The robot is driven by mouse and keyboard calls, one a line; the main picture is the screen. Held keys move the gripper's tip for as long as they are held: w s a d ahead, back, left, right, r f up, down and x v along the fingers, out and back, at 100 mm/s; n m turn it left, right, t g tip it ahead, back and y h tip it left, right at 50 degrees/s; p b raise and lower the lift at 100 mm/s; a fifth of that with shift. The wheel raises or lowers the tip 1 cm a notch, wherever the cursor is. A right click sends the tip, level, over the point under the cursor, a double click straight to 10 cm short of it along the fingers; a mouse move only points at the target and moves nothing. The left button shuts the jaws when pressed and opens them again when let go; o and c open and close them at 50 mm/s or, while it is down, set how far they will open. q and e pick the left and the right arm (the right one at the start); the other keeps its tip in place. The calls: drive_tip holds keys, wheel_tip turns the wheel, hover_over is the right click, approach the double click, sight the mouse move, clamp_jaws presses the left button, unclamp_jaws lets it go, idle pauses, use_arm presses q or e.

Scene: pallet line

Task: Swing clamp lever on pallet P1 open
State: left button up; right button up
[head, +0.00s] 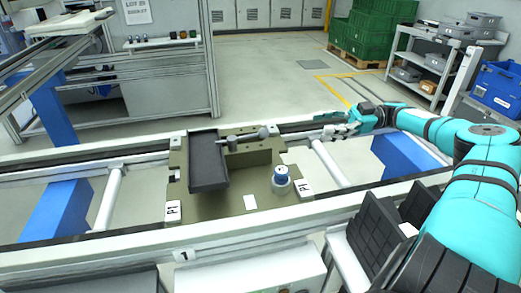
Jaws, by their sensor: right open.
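Pallet P1 (235,208) is an olive plate on the conveyor in the middle of the head view, with white P1 labels at its left front and right edges. A grey clamp lever (252,137) lies roughly level along the pallet's back, above an olive block. Its left end is close to a dark rectangular box (208,170) on the pallet's left half. A blue-topped round part (281,174) stands at the pallet's right. My right gripper (324,127) is open and empty, right of the lever and apart from it. My left gripper is out of view.
Conveyor rails (80,235) run left to right in front of and behind the pallet. Black bins (375,235) stand at the front right, below my right arm. A workbench (160,80) is at the back left. Green crates (368,35) and a shelf cart (425,65) stand far behind.

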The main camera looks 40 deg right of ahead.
sight(260, 132)
drive_tip(key=p+x, duration=0.1)
drive_tip(key=x, duration=1.6)
drive_tip(key=shift+a+p, duration=0.3)
drive_tip(key=shift+p, duration=0.1)
clamp_jaws()
